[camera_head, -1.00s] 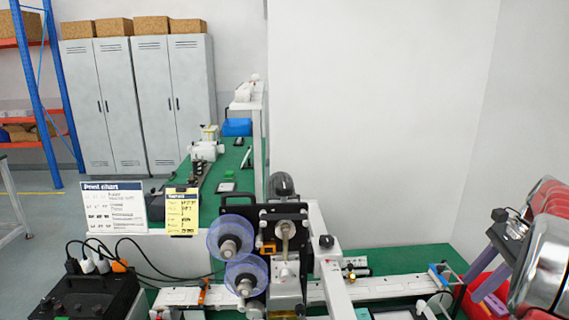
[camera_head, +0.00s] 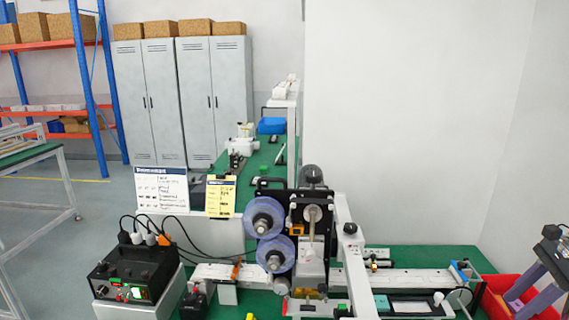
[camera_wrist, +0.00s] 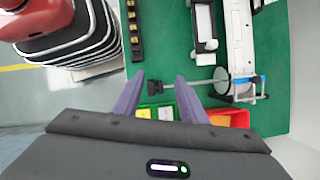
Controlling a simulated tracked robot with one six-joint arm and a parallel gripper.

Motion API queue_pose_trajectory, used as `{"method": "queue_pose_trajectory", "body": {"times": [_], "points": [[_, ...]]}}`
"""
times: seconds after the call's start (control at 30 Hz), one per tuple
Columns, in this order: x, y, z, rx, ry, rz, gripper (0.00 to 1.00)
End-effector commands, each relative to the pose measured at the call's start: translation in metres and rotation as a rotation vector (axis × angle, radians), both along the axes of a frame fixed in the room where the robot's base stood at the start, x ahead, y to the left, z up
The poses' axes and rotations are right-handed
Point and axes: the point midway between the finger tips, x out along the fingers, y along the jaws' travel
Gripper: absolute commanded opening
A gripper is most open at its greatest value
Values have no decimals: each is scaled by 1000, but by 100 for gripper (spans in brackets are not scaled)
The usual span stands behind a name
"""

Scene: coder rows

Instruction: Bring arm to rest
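My gripper (camera_head: 528,298) shows at the right edge of the head view, with purple fingers pointing down and left over the red bin (camera_head: 497,296). In the wrist view my gripper (camera_wrist: 159,76) has its two purple fingers well apart, with nothing held between them. Below the fingers are the green bench top (camera_wrist: 160,45), small green and yellow bins (camera_wrist: 146,112) and part of the red bin. Most of my arm is out of the head view.
The coding machine (camera_head: 305,235) with blue reels and a white conveyor (camera_head: 420,281) stands on the green bench. A black control box (camera_head: 133,272) stands at left. Grey lockers (camera_head: 185,105) stand behind. Open floor (camera_head: 95,225) lies at left.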

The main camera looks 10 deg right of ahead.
Motion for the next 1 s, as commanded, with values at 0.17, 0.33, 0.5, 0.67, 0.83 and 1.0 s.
{"method": "queue_pose_trajectory", "body": {"times": [0.17, 0.33, 0.5, 0.67, 0.83, 1.0], "points": [[3, -6, -4, -42, -30, 64, 38], [-1, -8, -21, -75, -43, 137, 38], [-11, -3, -37, -110, -49, 223, 38], [-15, 11, -42, -158, -61, 327, 38], [-15, 39, -42, -222, -77, 469, 38], [-13, 80, -36, -300, -98, 652, 38]]}}
